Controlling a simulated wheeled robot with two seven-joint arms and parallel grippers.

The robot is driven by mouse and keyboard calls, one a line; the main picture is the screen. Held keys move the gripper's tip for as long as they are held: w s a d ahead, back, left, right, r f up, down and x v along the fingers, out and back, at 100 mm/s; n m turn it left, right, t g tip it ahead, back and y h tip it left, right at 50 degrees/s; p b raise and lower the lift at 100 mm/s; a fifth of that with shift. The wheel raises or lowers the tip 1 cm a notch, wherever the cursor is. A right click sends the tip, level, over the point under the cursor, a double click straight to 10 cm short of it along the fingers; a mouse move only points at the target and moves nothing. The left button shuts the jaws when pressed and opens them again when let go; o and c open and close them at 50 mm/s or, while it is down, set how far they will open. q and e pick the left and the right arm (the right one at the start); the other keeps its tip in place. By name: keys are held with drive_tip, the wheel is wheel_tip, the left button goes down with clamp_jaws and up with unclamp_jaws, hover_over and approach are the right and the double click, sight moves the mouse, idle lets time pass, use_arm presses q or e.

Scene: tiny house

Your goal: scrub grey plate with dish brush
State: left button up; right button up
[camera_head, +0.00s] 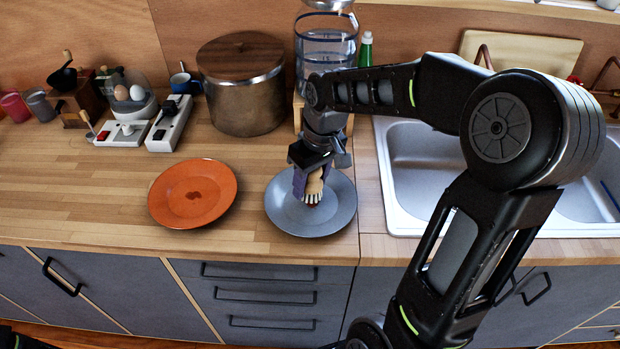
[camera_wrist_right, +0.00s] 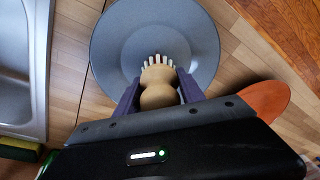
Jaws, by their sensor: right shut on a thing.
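The grey plate (camera_head: 335,215) lies flat on the wooden counter, left of the sink. My right gripper (camera_head: 308,192) is above the plate, pointing down, and is shut on the dish brush (camera_head: 315,186). The brush has a pale wooden body and white bristles facing the plate. In the right wrist view the brush (camera_wrist_right: 158,92) sits between the two purple fingers of my right gripper (camera_wrist_right: 158,90), over the grey plate (camera_wrist_right: 115,45). The bristles are at or just over the plate's middle; I cannot tell if they touch. My left gripper is not in view.
An orange plate (camera_head: 215,180) with a dark red stain lies left of the grey plate. A lidded pot (camera_head: 243,100) and a glass dispenser (camera_head: 327,45) stand behind. The metal sink (camera_head: 385,160) is at the right. Power strips and an egg cooker (camera_head: 130,105) are at the left.

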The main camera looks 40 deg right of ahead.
drive_tip(key=shift+f+b, duration=0.3)
drive_tip(key=shift+f, duration=0.35)
drive_tip(key=shift+f+b, duration=0.4)
drive_tip(key=shift+f, duration=0.15)
idle(0.4)
drive_tip(key=shift+s+d+r, duration=0.15)
drive_tip(key=shift+s+d, duration=0.6)
drive_tip(key=shift+d, duration=0.25)
drive_tip(key=shift+w, duration=0.15)
drive_tip(key=shift+w+d, duration=0.25)
drive_tip(key=shift+w, duration=0.55)
drive_tip(key=shift+w+a+f, duration=0.25)
drive_tip(key=shift+w+a, duration=0.25)
drive_tip(key=shift+w, duration=0.3)
